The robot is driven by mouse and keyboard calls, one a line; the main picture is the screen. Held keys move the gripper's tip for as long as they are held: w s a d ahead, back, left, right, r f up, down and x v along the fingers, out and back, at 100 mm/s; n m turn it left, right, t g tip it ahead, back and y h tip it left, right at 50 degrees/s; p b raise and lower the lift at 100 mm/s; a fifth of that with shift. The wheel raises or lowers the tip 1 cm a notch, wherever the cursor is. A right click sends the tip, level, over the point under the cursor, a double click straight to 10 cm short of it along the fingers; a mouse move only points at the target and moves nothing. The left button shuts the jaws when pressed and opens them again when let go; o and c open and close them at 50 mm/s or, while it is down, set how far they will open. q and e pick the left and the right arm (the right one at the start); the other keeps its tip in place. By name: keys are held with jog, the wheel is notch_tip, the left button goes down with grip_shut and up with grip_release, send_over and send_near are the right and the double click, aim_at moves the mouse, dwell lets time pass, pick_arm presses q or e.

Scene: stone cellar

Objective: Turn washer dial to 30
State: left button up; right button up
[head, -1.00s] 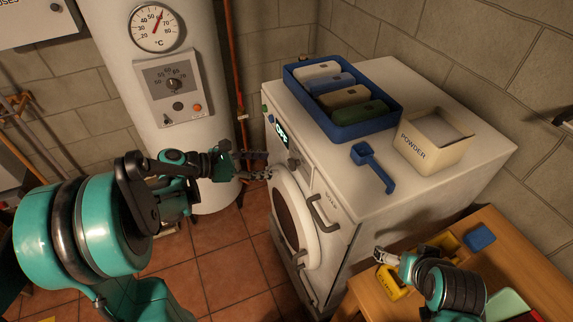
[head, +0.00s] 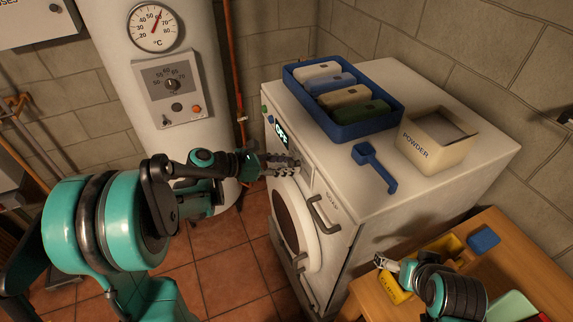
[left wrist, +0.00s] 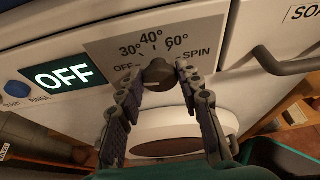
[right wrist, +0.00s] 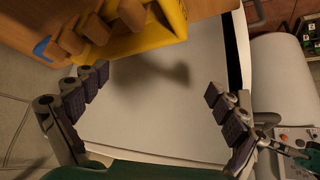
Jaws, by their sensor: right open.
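The white washer (head: 345,215) stands at centre; its display (left wrist: 62,75) reads OFF. In the left wrist view the dark round dial (left wrist: 157,74) sits on a grey panel marked OFF, 30°, 40°, 60° and SPIN. I cannot read its pointer clearly. My left gripper (head: 292,165) is at the washer's front; in its wrist view the fingers (left wrist: 159,82) are apart, one on each side of the dial, with small gaps seeming to show. The dial is hidden by the fingers in the head view. My right gripper (head: 380,262) is open and empty above the wooden table.
On the washer top are a blue tray (head: 352,132) of coloured packs, a blue scoop (head: 375,168) and a POWDER box (head: 430,155). A yellow bin (right wrist: 135,45) and blue block (head: 484,239) are on the table.

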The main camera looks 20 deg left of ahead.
dwell(0.4)
pick_arm(q)
jog(key=shift+s+d+f+m+t+y+b, duration=0.15)
jog(key=shift+m+t+y+b, duration=0.5)
jog(key=shift+m, duration=0.65)
jog(key=shift+s+d+m+t+y+b, duration=0.1)
jog(key=shift+m+t+y, duration=0.35)
jog(key=shift+m+t, duration=0.7)
jog(key=shift+m, duration=0.25)
jog(key=o, duration=1.2)
jog(key=shift+c, duration=0.2)
